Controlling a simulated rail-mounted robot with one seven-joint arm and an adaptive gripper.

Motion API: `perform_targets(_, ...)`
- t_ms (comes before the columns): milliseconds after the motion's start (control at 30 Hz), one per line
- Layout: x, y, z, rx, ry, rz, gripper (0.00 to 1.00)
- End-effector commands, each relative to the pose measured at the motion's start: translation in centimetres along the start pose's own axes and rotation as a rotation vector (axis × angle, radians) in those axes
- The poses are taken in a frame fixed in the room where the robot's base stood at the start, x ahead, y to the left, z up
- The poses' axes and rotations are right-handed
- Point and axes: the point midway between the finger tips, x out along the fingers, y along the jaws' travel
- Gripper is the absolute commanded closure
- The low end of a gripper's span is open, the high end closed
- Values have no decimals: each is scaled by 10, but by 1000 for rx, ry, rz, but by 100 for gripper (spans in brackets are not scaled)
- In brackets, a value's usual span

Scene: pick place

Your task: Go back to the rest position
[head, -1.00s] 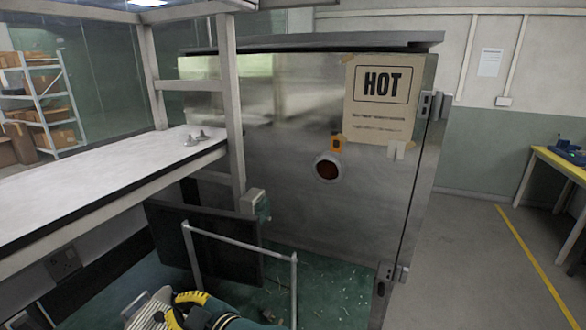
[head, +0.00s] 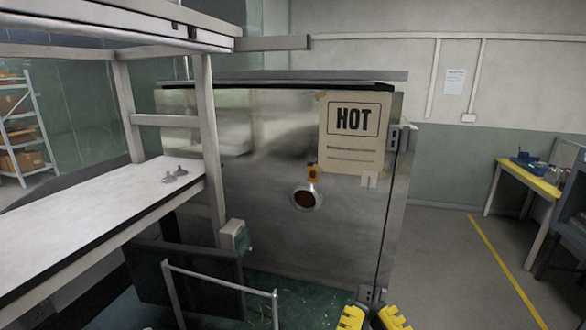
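My gripper (head: 372,317) shows at the bottom edge of the head view, right of centre. Two yellow and black finger parts point up with a gap between them, and I see nothing held there. The lower part of the gripper and the rest of my arm are cut off by the frame. The gripper is in front of the large metal cabinet (head: 270,245), near the foot of its right side.
A white bench (head: 90,205) with two small grey pieces (head: 175,174) stands at left under a frame. A metal rail (head: 220,284) stands low in front of the cabinet. A yellow-edged table (head: 532,177) is at right. The floor (head: 450,270) between is clear.

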Motion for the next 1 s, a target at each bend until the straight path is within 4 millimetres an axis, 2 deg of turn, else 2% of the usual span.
perform_targets(33,15,0,-38,1,-1,0,100)
perform_targets(300,57,0,-148,9,-3,-1,100)
perform_targets(400,68,0,-174,11,-4,-1,100)
perform_targets(533,73,0,-188,12,-4,-1,100)
perform_targets(1000,72,0,-187,13,-4,-1,100)
